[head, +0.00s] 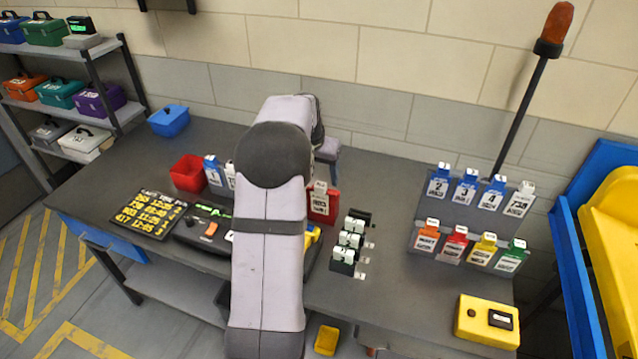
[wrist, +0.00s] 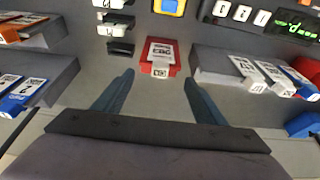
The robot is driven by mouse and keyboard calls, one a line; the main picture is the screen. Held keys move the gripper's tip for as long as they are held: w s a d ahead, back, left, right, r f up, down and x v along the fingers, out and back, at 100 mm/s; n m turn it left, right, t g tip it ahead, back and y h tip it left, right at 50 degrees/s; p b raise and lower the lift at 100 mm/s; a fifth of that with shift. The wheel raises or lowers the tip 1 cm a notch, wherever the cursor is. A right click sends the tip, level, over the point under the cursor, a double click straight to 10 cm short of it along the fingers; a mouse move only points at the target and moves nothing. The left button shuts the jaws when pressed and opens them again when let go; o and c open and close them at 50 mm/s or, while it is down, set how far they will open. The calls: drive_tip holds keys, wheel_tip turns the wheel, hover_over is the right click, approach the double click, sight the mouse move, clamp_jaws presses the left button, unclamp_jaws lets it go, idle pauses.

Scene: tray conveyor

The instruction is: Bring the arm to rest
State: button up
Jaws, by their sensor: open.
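My gripper (wrist: 162,86) shows in the wrist view with its two blue-grey fingers spread apart and nothing between them. Beyond the fingertips, a red holder with a white label (wrist: 159,58) lies in the picture, apart from them as far as I can tell. The red holder (head: 323,206) shows there just to the right of the arm.
A rack of coloured tags (head: 465,215) stands at right on the dark bench (head: 385,290), with a yellow button box (head: 487,321) in front. Red (head: 188,173) and blue (head: 168,120) bins and a yellow-lettered board (head: 151,215) are at left. A beacon pole (head: 522,110) rises behind.

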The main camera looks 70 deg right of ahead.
drive_tip(key=shift+v, duration=1.05)
